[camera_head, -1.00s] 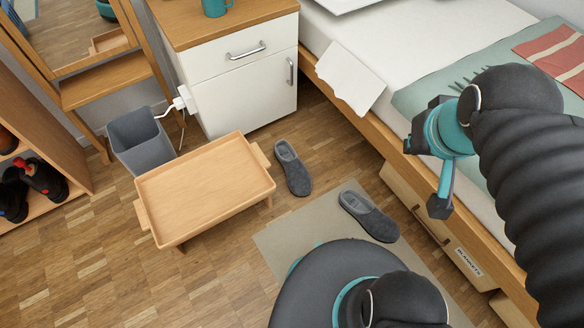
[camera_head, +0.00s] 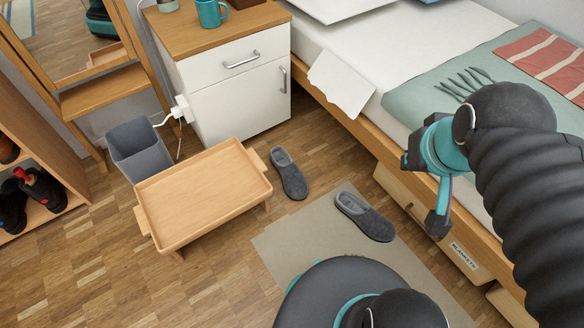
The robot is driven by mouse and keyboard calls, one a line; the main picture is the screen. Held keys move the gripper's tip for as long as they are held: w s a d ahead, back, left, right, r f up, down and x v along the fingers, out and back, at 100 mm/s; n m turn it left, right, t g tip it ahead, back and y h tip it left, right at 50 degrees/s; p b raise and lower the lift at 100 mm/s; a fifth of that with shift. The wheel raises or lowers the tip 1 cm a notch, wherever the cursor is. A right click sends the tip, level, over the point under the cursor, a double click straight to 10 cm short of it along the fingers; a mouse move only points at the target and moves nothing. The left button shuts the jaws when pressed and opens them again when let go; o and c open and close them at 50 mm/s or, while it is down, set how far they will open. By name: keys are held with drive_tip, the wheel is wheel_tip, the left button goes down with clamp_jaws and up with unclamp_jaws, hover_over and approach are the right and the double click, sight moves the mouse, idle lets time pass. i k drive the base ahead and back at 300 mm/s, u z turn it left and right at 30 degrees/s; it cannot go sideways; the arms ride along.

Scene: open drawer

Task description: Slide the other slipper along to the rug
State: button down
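One grey slipper (camera_head: 289,174) lies on the wooden floor between the tray table and the bed, just beyond the rug's far edge. The other grey slipper (camera_head: 364,216) lies on the beige rug (camera_head: 287,240), near its bed side. My gripper (camera_head: 422,192) hangs at the bed's edge, right of both slippers and apart from them. It is seen from the side and partly hidden by its own body, so its opening is unclear. Part of the rug is hidden behind my own body at the bottom.
A wooden tray table (camera_head: 203,190) stands left of the floor slipper. A grey bin (camera_head: 139,150) and white cabinet (camera_head: 240,90) are behind it. The bed frame (camera_head: 345,122) and a drawer labelled blankets (camera_head: 463,255) bound the right. Bare floor shows between tray and rug.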

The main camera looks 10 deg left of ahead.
sight(294, 185)
drive_tip(key=z, duration=0.6)
drive_tip(key=k, duration=0.15)
drive_tip(key=u, duration=1.4)
drive_tip(key=i, duration=0.75)
drive_tip(key=z, duration=0.25)
